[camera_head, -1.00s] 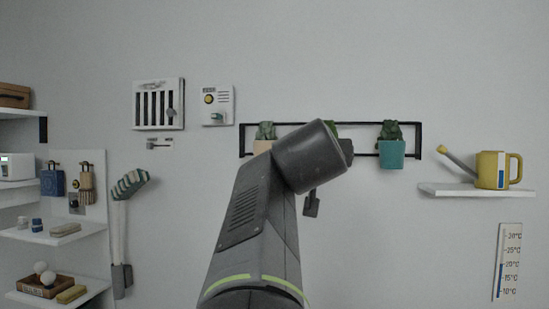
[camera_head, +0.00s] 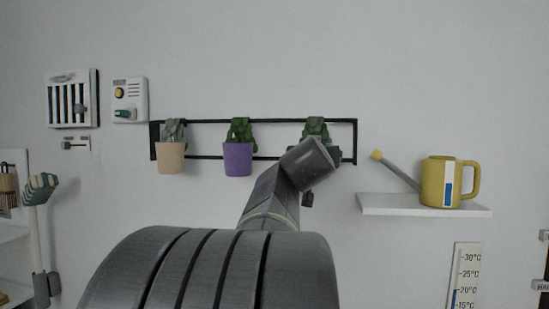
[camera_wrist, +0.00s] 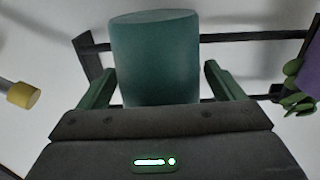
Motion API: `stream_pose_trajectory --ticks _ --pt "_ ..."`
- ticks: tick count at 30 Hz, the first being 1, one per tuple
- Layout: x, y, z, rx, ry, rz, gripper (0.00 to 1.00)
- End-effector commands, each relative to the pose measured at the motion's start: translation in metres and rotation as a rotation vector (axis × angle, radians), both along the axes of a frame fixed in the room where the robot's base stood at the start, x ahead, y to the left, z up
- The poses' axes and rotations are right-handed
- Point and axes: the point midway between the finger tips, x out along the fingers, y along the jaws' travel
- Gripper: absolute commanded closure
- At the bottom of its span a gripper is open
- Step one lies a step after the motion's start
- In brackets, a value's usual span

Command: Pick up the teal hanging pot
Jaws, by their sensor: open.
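The teal hanging pot (camera_wrist: 155,58) fills the upper middle of the wrist view, in front of the black wall rail (camera_wrist: 240,38). My gripper (camera_wrist: 159,69) is open, with one finger at each side of the pot. A small gap shows between the right finger and the pot; whether the left finger touches it I cannot tell. In the head view my arm hides the teal pot, and only its green plant (camera_head: 316,127) shows above my wrist. The pot appears to hang on the rail (camera_head: 205,122).
A purple pot (camera_head: 238,159) and a beige pot (camera_head: 171,158) hang on the same rail to the left. A yellow watering can (camera_head: 437,183) stands on a white shelf (camera_head: 424,204) to the right, its spout tip (camera_wrist: 22,95) near my gripper in the wrist view.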

Motion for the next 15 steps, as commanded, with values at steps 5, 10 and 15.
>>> stream_pose_trajectory --ticks 5,10,15 --pt "0.0084 -0.0027 -0.0001 0.002 -0.001 -0.001 0.12" --pt "0.0082 -0.0026 -0.0004 0.001 0.000 0.000 0.12" --pt "0.0081 -0.0025 -0.0005 0.001 0.000 0.000 0.43"
